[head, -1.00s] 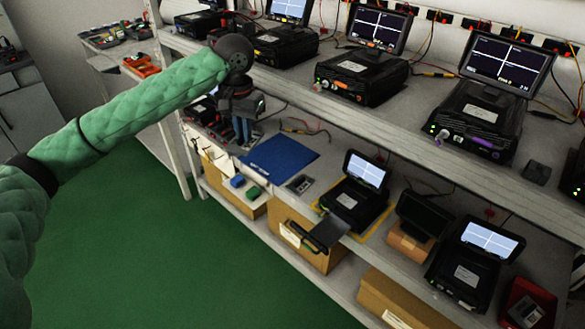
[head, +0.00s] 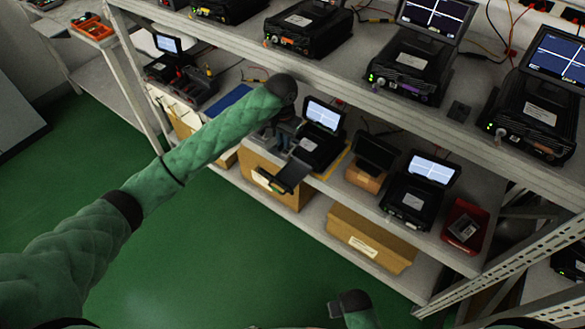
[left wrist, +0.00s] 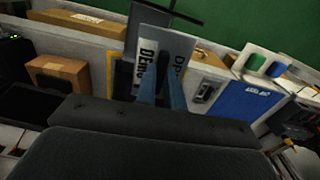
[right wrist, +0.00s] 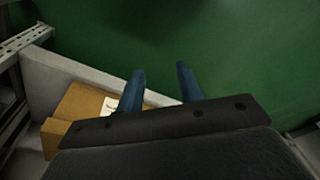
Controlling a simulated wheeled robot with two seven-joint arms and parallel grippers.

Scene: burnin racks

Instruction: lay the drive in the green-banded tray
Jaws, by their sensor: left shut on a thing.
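My left gripper (head: 284,137) hangs by the small black tester (head: 318,148) on the lower shelf. In the left wrist view its blue fingers (left wrist: 163,88) are shut on a grey drive (left wrist: 170,48) with large dark lettering, partly hidden by the fingers. A dark tray (head: 288,172) sticks out of that tester past the shelf edge, with a greenish strip at its outer end. The drive appears above or over this tray; I cannot tell whether they touch. My right gripper (right wrist: 160,88) is open and empty, over the floor near the shelf edge.
A blue mat (left wrist: 246,108) and another drive (left wrist: 206,92) lie along the shelf. A black screen on a cardboard box (head: 364,178), another tester (head: 408,205) and a red bin (head: 466,232) stand to the right. The upper shelf (head: 350,88) overhangs.

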